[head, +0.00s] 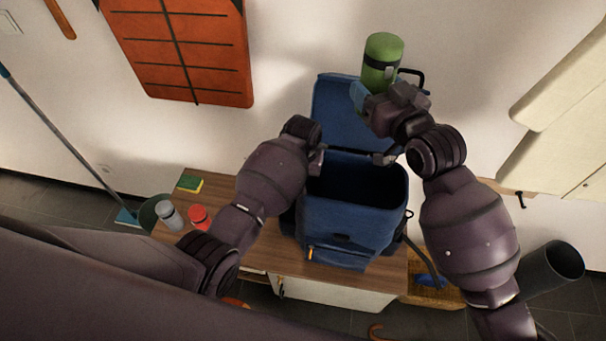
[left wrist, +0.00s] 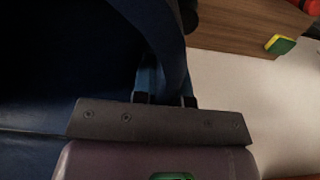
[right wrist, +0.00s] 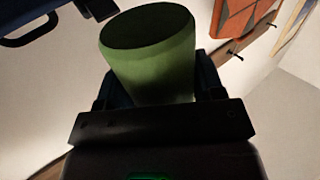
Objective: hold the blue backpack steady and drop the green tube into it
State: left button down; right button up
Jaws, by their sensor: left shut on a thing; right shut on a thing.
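The blue backpack (head: 345,225) stands upright on the wooden table, its top open and its flap (head: 345,115) raised toward the wall. My left gripper (head: 318,160) is shut on its left rim; the left wrist view shows the fingers (left wrist: 165,85) at the blue fabric (left wrist: 60,60). The green tube (head: 383,50), with a dark band, is upright in my right gripper (head: 372,92), which is shut on it. The tube appears above the flap in the head view, apart from the opening. It fills the middle of the right wrist view (right wrist: 150,65).
On the table's (head: 285,262) left part stand a grey container (head: 170,215) and a red one (head: 199,216), with a yellow-green sponge (head: 190,184) behind. A dark bin (head: 552,268) is at right. An orange panel (head: 185,45) hangs on the wall.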

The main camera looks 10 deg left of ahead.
pick_arm(q)
jog(key=shift+a, duration=0.1)
pick_arm(e)
jog(key=shift+f, duration=0.9)
jog(key=o, duration=1.3)
jog(key=shift+s+d+f, duration=0.1)
jog(key=v, duration=1.1)
jog(key=shift+s+d, duration=0.2)
jog(key=shift+s, duration=0.15)
pick_arm(q)
jog(key=c, duration=1.1)
grip_release()
jog(key=shift+r, duration=0.1)
